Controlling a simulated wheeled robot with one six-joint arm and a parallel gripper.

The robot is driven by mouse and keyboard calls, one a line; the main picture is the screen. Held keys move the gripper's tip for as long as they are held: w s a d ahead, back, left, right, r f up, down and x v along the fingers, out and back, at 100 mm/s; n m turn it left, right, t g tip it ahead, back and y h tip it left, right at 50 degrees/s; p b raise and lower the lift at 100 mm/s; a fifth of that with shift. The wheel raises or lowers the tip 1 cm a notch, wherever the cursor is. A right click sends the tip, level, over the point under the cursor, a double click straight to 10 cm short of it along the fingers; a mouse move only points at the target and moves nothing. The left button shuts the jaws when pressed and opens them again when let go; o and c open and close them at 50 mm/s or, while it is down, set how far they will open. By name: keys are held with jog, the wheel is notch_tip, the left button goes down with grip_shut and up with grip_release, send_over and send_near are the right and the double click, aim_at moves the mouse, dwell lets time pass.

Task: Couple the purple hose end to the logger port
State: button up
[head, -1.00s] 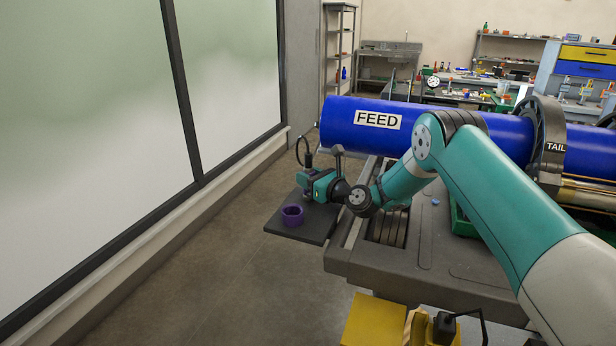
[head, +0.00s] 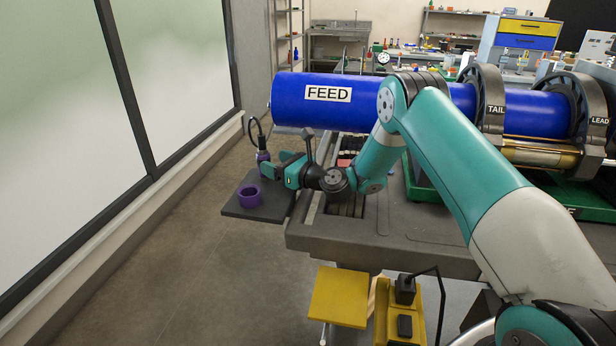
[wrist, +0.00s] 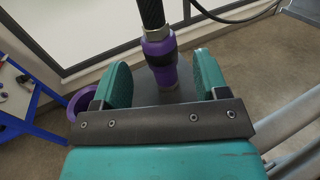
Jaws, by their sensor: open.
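The purple hose end (wrist: 160,55) hangs or stands upright below its black hose, between the two fingers of my gripper (wrist: 163,75) in the wrist view. My gripper is open, with a gap showing on both sides of the hose end. In the head view the purple hose end (head: 263,156) shows just beyond the open jaws of my gripper (head: 274,166), above a dark plate (head: 270,210). What lies under its lower tip is hidden. I cannot identify the logger port in these views.
A purple ring-shaped cup (head: 250,195) sits on the dark plate, left of my gripper. A blue pipe marked FEED (head: 345,100) lies behind the arm. The grey cart bed (head: 400,235) is to the right. Floor is free on the left, before the window wall.

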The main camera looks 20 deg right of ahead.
jog(key=b+v, duration=0.9)
jog(key=v, duration=0.3)
jog(key=shift+d, duration=0.15)
jog(key=shift+s, duration=0.15)
